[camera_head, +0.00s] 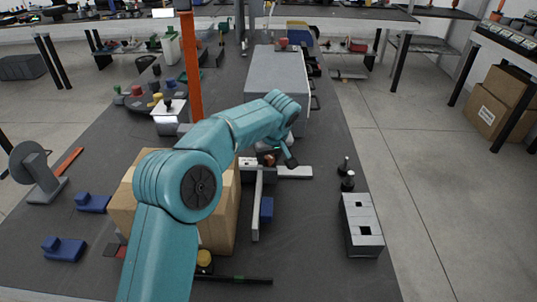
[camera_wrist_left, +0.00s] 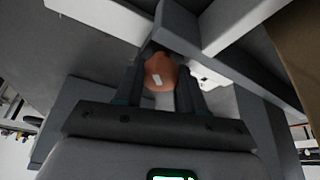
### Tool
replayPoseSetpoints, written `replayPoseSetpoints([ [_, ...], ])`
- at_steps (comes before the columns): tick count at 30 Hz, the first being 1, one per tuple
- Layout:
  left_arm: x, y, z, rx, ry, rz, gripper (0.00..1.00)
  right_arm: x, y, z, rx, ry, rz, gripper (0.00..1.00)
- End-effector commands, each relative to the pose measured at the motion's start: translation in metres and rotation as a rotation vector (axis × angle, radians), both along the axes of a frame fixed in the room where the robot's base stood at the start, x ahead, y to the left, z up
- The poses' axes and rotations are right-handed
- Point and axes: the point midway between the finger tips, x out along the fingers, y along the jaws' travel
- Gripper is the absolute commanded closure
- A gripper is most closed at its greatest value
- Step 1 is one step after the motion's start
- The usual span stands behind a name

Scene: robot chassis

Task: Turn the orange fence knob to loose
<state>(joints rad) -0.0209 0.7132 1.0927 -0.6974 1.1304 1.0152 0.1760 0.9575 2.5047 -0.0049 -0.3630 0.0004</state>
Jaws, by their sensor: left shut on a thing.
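The orange fence knob (camera_wrist_left: 160,72) has a small white mark on its face and sits between the two dark fingers of my left gripper (camera_wrist_left: 158,88) in the left wrist view. The fingers are closed on its sides. In the head view the knob (camera_head: 269,160) is a small reddish spot partly hidden beside my left wrist. The grey fence (camera_head: 257,204) runs towards me from the knob, with a pale crosspiece (camera_head: 294,172) to its right. My right gripper is in neither view.
A cardboard-coloured box (camera_head: 222,222) stands left of the fence, partly behind my arm. A grey slotted box (camera_head: 361,226) stands further right. Blue pieces (camera_head: 92,203) lie at the left. A large grey block (camera_head: 275,75) stands behind.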

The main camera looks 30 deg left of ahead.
Motion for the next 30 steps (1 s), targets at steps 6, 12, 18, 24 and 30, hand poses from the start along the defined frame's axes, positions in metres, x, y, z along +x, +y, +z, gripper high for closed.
replayPoseSetpoints([
  [6, 0.0009, 0.0008, 0.0017, 0.001, -0.004, 0.042, 0.91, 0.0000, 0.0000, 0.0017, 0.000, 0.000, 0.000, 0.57],
  [12, 0.0009, 0.0009, 0.0017, 0.002, -0.006, 0.049, 0.91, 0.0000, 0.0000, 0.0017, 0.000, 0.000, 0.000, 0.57],
  [18, 0.0009, 0.0009, 0.0018, 0.002, -0.005, 0.048, 0.91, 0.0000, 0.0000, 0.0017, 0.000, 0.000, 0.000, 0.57],
  [24, 0.0006, 0.0006, 0.0012, 0.000, -0.004, 0.048, 0.38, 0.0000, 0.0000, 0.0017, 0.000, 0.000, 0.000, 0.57],
  [30, 0.0002, 0.0004, 0.0005, 0.000, -0.001, 0.041, 0.38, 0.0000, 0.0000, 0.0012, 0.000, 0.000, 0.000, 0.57],
])
